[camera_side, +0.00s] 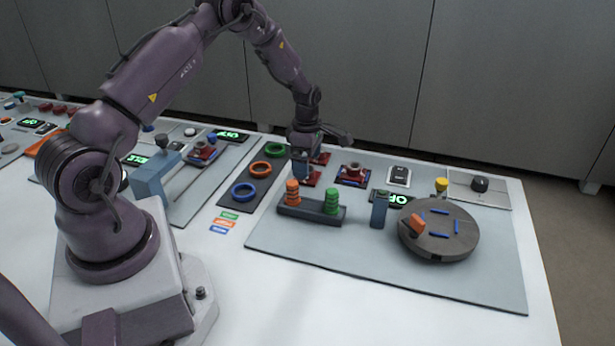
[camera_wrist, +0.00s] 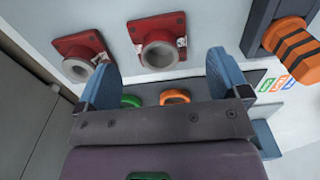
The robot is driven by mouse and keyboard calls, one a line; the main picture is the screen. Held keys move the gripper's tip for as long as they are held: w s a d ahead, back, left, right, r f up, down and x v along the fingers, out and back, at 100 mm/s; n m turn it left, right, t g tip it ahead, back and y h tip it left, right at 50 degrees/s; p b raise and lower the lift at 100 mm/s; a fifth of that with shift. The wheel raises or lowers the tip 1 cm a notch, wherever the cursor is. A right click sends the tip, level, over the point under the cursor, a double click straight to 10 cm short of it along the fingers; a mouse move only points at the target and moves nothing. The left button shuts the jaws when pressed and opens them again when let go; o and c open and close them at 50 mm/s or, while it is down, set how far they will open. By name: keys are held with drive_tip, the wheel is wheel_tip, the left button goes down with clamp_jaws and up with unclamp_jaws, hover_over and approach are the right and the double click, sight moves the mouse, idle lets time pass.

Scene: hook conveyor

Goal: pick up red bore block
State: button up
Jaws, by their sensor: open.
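Two red bore blocks, each a red square base with a grey round collar around a hole, show in the wrist view. One red bore block (camera_wrist: 158,45) lies ahead of the gap between my fingers; the other red bore block (camera_wrist: 80,45) is farther left, beyond the left finger. My gripper (camera_wrist: 165,75) is open, with its blue fingers wide apart and nothing seen between them. In the side view my gripper (camera_side: 304,170) hangs low over the red blocks. It partly hides the near red block (camera_side: 313,179) and the far red block (camera_side: 321,158).
A dark holder (camera_side: 296,210) with orange and green striped pegs stands close in front of my gripper. Green, orange and blue rings (camera_side: 244,192) lie on a dark mat to the left. Another red-based fixture (camera_side: 352,174) and a round grey turntable (camera_side: 438,240) are to the right.

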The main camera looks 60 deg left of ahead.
drive_tip(key=shift+f, duration=1.6)
drive_tip(key=shift+c, duration=0.4)
drive_tip(key=c, duration=1.1)
drive_tip(key=shift+r, duration=0.1)
